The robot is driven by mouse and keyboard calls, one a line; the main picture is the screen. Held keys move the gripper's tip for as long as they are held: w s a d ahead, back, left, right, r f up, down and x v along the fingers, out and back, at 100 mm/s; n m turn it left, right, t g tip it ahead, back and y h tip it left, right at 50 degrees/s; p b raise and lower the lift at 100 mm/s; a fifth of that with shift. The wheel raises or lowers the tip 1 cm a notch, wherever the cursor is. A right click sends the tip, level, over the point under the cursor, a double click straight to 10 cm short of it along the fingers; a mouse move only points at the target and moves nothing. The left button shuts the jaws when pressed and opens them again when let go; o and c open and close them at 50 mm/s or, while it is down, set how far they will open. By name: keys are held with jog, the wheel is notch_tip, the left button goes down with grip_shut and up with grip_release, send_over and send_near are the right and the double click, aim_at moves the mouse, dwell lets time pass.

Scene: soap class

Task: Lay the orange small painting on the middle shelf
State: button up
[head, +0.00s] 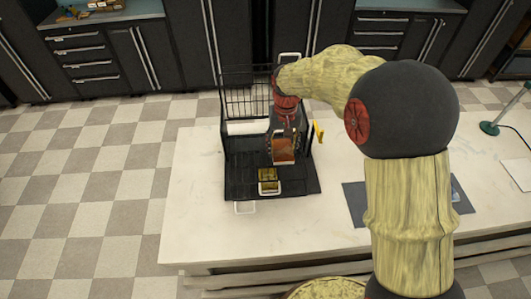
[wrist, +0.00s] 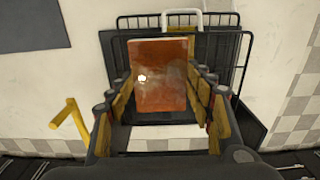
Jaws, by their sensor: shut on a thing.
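The orange small painting (head: 283,151) is in my gripper (head: 285,138), held over the black rack on the white counter. In the wrist view the painting (wrist: 160,78) stands between the two fingers (wrist: 160,92), its orange face with a pale spot toward the camera. The black rack (head: 236,160) has wire sides and a dark flat lower panel; its wire frame (wrist: 225,45) shows behind the painting in the wrist view. I cannot tell which level is the middle shelf. My gripper hides part of the rack's right side.
A small yellowish block (head: 268,186) with a pale edge sits at the rack's front. A yellow handle-like piece (head: 319,131) stands at the rack's right side. A dark mat (head: 354,203) lies to the right. The counter (head: 197,205) left of the rack is clear.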

send_over(267, 158)
jog(key=f, duration=0.6)
jog(key=shift+s+d, duration=0.3)
jog(key=shift+s, duration=0.05)
jog(key=shift+w+a+f, duration=0.3)
jog(key=shift+w+f, duration=0.05)
jog(key=shift+f, duration=0.2)
jog(key=shift+f+p, duration=0.4)
jog(key=shift+f, duration=1.15)
jog(key=shift+f, duration=0.15)
jog(key=o, duration=1.1)
jog(key=shift+c, duration=0.2)
